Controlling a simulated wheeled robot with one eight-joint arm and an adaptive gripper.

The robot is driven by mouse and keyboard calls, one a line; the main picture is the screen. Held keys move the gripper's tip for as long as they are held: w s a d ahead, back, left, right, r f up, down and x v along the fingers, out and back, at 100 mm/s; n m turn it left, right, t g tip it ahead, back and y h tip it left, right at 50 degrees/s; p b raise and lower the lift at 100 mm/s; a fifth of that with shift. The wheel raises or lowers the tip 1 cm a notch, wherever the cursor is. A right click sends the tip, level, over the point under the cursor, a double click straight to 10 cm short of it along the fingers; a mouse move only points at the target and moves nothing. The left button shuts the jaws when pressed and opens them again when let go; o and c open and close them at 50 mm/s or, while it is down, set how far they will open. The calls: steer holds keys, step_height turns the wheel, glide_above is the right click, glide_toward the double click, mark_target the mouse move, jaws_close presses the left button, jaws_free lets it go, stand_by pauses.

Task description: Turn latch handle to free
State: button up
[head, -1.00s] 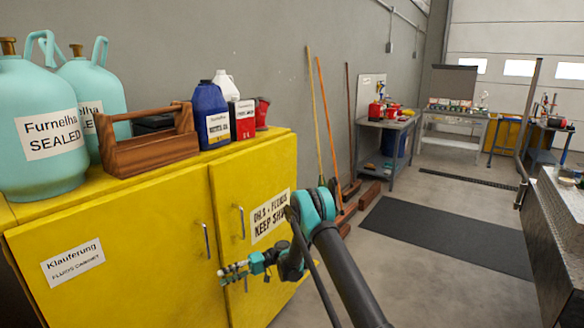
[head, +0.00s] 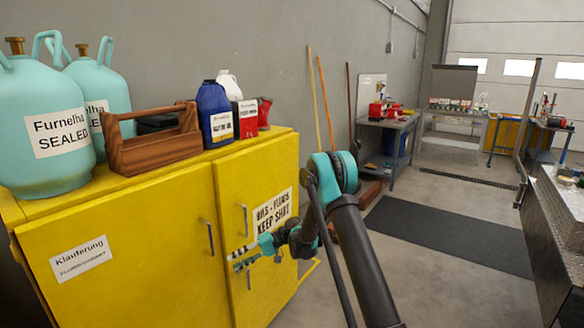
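The yellow cabinet (head: 140,225) has two doors in front, with upright grey bar handles, a left one (head: 210,238) and a right one (head: 244,221). A small dark upright piece (head: 249,280), possibly the latch handle, shows low on the right door, just below my gripper. My gripper (head: 233,260) is in front of the right door near the door seam, below the right bar handle. Its two fingers point left and are apart, with nothing seen between them. I cannot tell whether it touches the door. My gripper and wrist hide part of the door.
On the cabinet stand teal cylinders (head: 50,130), a wooden tool caddy (head: 150,150), a blue jug (head: 214,115) and a red-and-white can (head: 245,120). Brooms lean on the wall behind my arm. A dark floor mat (head: 450,235) and open floor lie to the right.

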steer(key=s+d+r+m+t+h, duration=0.2)
steer(key=s+d+r+t+h, duration=0.15)
steer(key=d, duration=0.55)
steer(key=s+d+r+m+t+h, duration=0.1)
steer(key=s+d+r+t+h, duration=0.1)
steer(key=s+d+r, duration=0.5)
steer(key=s+d+f+m+t+h, duration=0.15)
steer(key=s+d+h, duration=0.25)
steer(key=s+d, duration=0.65)
steer(key=s+d+f+m+t+h, duration=0.15)
steer(key=s+d+h, duration=0.4)
steer(key=d, duration=0.75)
steer(key=w+a+r+n+y, duration=0.2)
steer(key=w+a+n+y, duration=0.15)
steer(key=w+a, duration=0.45)
steer(key=n+g+y, duration=0.2)
steer(key=n+y, duration=0.1)
steer(key=n, duration=0.8)
glide_above(248, 281)
steer(key=s+d, duration=0.2)
steer(key=d, duration=0.4)
step_height(248, 281, down, 12)
steer(key=r, duration=0.1)
steer(key=shift+h, duration=0.25)
steer(key=x, duration=1.7)
steer(key=shift+w+a+f, duration=0.15)
steer(key=shift+w+f, duration=0.1)
steer(key=shift+w, duration=0.1)
